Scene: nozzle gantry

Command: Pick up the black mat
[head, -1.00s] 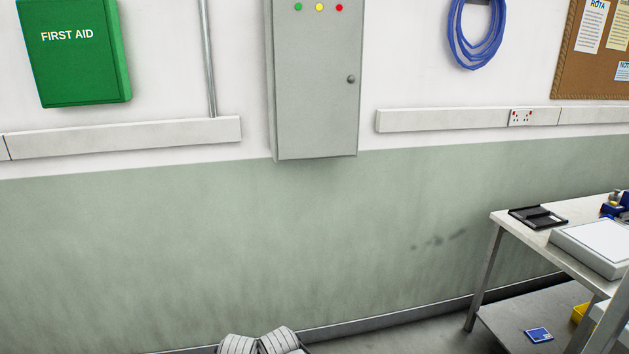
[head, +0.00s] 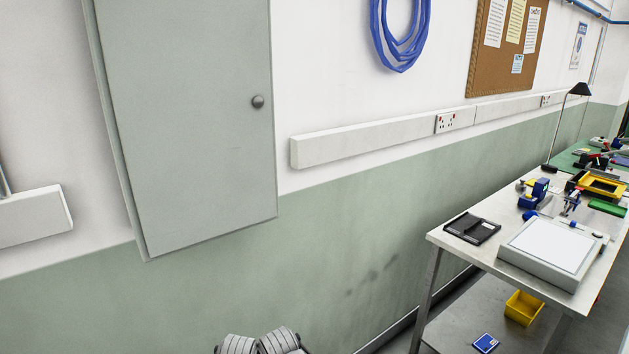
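I cannot make out a plain black mat for certain. A flat black tray-like item (head: 472,228) lies on the near left end of the metal bench (head: 450,242), with raised edges and a grey patch on it.
A grey box with a white top (head: 548,246) sits right of the black item. Blue clamps, a yellow frame (head: 600,186) and a black lamp (head: 578,90) stand farther back. A yellow bin (head: 523,307) and blue card (head: 485,343) are below. A grey wall cabinet (head: 190,120) is at left.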

